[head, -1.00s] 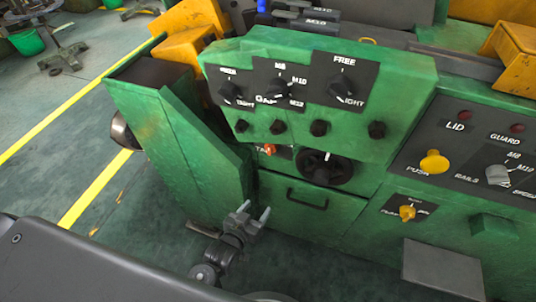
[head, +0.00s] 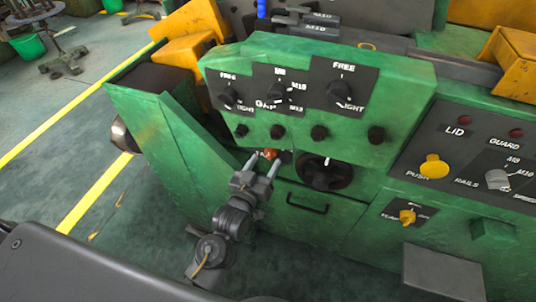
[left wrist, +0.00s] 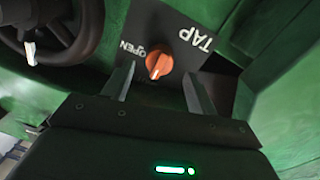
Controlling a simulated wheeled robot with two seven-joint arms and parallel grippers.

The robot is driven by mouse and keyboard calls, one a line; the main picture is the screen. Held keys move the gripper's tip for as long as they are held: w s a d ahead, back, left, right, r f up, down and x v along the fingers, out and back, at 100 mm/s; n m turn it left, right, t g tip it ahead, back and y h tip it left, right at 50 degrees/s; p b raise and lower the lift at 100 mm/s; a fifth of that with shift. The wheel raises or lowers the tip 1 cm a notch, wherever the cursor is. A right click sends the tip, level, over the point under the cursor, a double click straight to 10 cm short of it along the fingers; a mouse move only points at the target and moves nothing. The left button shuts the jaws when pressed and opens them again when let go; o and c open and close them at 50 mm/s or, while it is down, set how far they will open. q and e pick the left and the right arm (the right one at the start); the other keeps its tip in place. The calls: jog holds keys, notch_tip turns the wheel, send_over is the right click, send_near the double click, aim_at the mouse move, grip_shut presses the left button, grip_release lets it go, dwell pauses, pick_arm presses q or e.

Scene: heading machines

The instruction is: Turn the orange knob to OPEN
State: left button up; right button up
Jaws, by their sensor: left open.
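The orange knob (left wrist: 159,62) sits on a dark plate (left wrist: 193,27) lettered TAP and OPEN in the left wrist view. Its pale pointer mark points down in that picture, not at the OPEN lettering. In the head view the knob (head: 270,154) shows small, just under the overhanging green panel. My left gripper (head: 261,166) is open just in front of the knob; in the left wrist view its fingers (left wrist: 158,82) stand apart, one on either side below the knob. I see no contact with the knob. My right gripper is not in view.
A black handwheel (head: 324,172) is close right of the knob; it also shows in the left wrist view (left wrist: 85,30). The green panel with black dials (head: 281,94) overhangs above. A drawer handle (head: 307,203) is below. A green side wall (head: 180,150) stands to the left.

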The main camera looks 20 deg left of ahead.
aim_at(268, 156)
pick_arm(q)
jog(key=shift+w+d, duration=0.2)
jog(key=shift+w, duration=1.5)
jog(key=c, duration=1)
